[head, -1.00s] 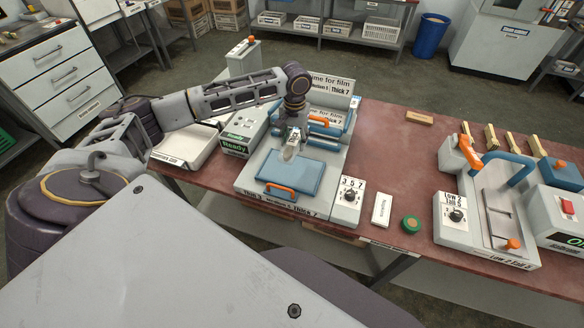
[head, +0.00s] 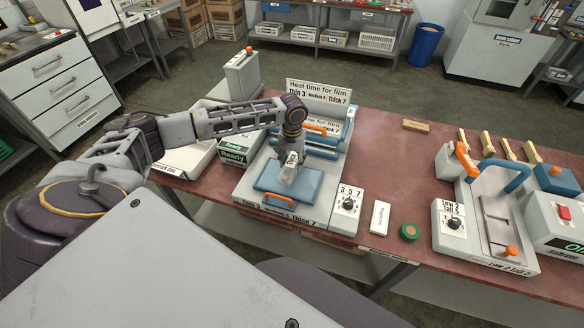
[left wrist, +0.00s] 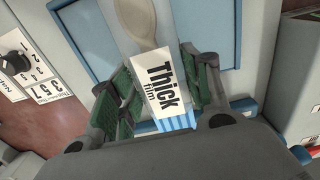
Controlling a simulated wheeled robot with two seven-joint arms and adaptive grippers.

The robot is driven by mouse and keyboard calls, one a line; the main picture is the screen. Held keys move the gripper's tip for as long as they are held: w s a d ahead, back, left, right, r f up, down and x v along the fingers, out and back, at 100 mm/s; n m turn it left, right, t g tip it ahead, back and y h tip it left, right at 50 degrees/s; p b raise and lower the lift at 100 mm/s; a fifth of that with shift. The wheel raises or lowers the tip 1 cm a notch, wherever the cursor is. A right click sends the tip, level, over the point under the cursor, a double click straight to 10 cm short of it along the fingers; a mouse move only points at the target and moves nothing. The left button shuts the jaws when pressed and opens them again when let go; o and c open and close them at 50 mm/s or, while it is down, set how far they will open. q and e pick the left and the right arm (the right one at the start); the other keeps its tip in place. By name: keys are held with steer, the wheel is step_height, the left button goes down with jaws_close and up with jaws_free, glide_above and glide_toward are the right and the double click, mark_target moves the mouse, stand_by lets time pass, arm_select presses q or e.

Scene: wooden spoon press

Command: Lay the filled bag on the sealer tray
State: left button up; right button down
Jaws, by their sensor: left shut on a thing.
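My left gripper (left wrist: 160,90) is shut on a clear bag (left wrist: 150,30). In the left wrist view the bag has a wooden spoon (left wrist: 142,22) inside and a white label reading "Thick film". In the head view the bag (head: 289,170) hangs small under the gripper, over the blue sealer tray (head: 305,186). The tray has an orange handle (head: 279,200) at its front and also shows in the left wrist view (left wrist: 97,40), behind the bag. I cannot tell whether the bag touches the tray. My right gripper is out of view.
Behind the tray stands the sealer's upright part with an orange handle (head: 317,128) and a heat-time sign (head: 318,91). A dial box (head: 346,205) is right of the tray. A green "Ready" box (head: 236,153) is left. A second sealer (head: 485,215) stands at right.

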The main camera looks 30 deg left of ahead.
mark_target(292, 168)
arm_select(q)
steer(key=shift+f, duration=1.85)
steer(key=o, duration=0.9)
steer(key=shift+f, duration=0.1)
steer(key=shift+c, duration=0.2)
step_height(292, 168, up, 12)
steer(key=shift+r+b, duration=0.15)
steer(key=shift+b, duration=0.2)
